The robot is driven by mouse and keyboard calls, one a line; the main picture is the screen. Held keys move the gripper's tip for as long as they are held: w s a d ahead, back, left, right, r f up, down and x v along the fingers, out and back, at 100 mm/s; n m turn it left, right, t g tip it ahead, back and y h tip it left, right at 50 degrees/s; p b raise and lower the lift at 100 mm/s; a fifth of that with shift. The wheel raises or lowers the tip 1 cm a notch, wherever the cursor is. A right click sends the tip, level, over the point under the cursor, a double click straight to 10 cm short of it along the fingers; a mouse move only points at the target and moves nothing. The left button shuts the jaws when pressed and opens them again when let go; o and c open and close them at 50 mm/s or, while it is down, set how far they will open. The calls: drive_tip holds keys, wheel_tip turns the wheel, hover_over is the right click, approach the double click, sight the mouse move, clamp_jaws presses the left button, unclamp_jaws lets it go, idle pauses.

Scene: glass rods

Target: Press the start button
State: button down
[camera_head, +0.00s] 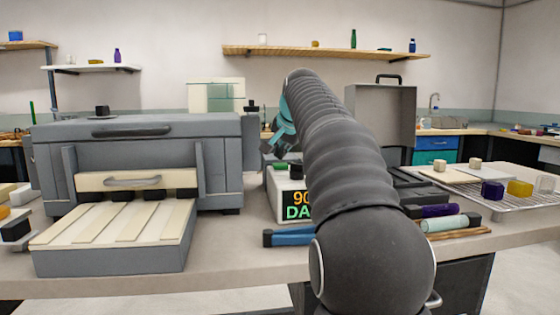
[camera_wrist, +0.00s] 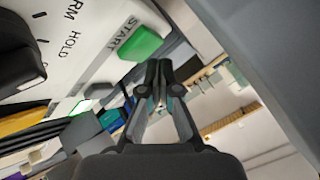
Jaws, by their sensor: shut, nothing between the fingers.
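The green start button (camera_wrist: 140,43) sits beside the printed word START on a white panel in the wrist view. In the head view a small green button (camera_head: 281,166) shows on top of the control box (camera_head: 283,205), just below my gripper (camera_head: 272,147). In the wrist view my gripper (camera_wrist: 159,84) is shut and empty. Its fingertips appear close to the button's lower edge; I cannot tell whether they touch it. A black knob (camera_wrist: 20,50) with the marks HOLD and RM lies left of the button.
A grey furnace-like unit (camera_head: 150,150) with a slatted front shelf (camera_head: 118,225) stands left of the box. A grey open case (camera_head: 385,112) stands behind my arm. A wire rack (camera_head: 520,200) with coloured blocks is at the right. Blue tool handles (camera_head: 287,237) lie in front of the box.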

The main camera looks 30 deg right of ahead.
sight(281, 165)
idle(0.3)
wheel_tip(281, 165, up, 3)
drive_tip(key=p, duration=0.2)
drive_tip(key=shift+p, duration=0.3)
drive_tip(key=shift+r, duration=1.05)
drive_tip(key=shift+a, duration=0.1)
